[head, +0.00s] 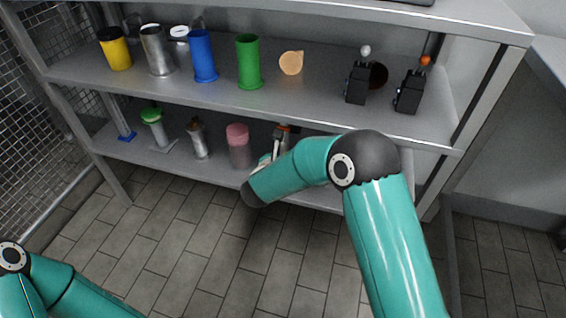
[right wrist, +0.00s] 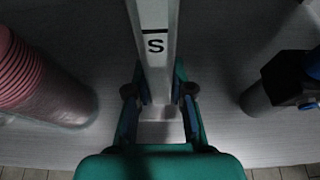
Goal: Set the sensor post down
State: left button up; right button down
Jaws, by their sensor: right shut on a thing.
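The sensor post (right wrist: 154,45) is a pale grey square bar with a black letter S and a dark line on it. In the right wrist view it stands between the two fingers of my right gripper (right wrist: 159,92), which is shut on it. In the head view my right gripper (head: 271,158) is at the lower shelf, just right of the pink ribbed cylinder (head: 239,147), mostly hidden by my own arm. I cannot tell whether the post's foot touches the shelf. My left gripper is out of the picture; only its arm shows at the lower left.
The lower shelf (head: 219,180) also holds a green-topped post (head: 154,128) and a brownish cylinder (head: 198,140). In the right wrist view a dark piece (right wrist: 258,98) stands to the right. The upper shelf holds cups, including a blue cup (head: 203,56) and a green cup (head: 249,63).

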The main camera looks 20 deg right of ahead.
jog(key=f+b, duration=0.2)
jog(key=f, duration=0.1)
jog(key=shift+w+d+f, duration=0.15)
jog(key=shift+w+f, duration=0.05)
jog(key=shift+f, duration=0.1)
jog(key=shift+r, duration=0.1)
jog(key=c, duration=1.4)
grip_release()
jog(key=shift+c, duration=0.2)
jog(key=o, duration=0.4)
